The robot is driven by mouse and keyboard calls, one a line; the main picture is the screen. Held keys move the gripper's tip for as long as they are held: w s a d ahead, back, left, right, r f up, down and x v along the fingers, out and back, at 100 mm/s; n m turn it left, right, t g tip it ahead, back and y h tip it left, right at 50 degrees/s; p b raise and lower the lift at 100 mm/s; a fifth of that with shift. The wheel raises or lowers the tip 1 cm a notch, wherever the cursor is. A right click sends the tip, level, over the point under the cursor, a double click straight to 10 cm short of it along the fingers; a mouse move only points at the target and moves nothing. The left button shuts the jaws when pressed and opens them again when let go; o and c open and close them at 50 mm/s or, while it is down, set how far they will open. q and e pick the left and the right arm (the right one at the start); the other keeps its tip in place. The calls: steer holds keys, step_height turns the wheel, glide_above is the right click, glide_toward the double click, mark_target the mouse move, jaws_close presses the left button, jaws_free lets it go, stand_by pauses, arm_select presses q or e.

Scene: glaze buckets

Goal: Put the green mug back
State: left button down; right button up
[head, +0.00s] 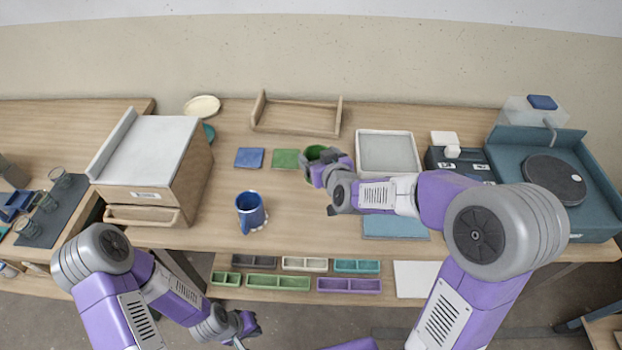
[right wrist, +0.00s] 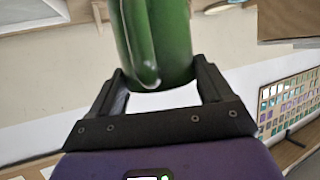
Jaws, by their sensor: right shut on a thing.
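The green mug (head: 317,152) is at the back middle of the table, just right of the green square mat (head: 286,159). My right gripper (head: 325,170) is shut on it, reaching in from the right. In the right wrist view the green mug (right wrist: 165,45) sits between the two black fingers (right wrist: 163,90), with its handle facing the camera. I cannot tell whether its base touches the table. A blue mug (head: 251,209) stands nearer the front, and a blue square mat (head: 249,158) lies left of the green one. My left gripper (head: 247,328) is low at the front, away from the mugs.
A wooden tray (head: 296,132) stands behind the mats. A pale framed tray (head: 387,132) is right of the green mug. A white-topped wooden cabinet (head: 150,150) stands left, and a teal wheel unit (head: 550,205) right. Small coloured bins (head: 278,282) sit on a lower shelf.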

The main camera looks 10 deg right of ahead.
step_height(320, 180, down, 6)
steer(key=shift+s+r+b, duration=0.1)
steer(key=shift+r+b, duration=0.05)
steer(key=shift+b, duration=1.1)
step_height(320, 180, down, 4)
steer(key=shift+f+b, duration=0.15)
steer(key=shift+b, duration=0.65)
steer(key=o, duration=1.6)
steer(key=shift+f, duration=0.1)
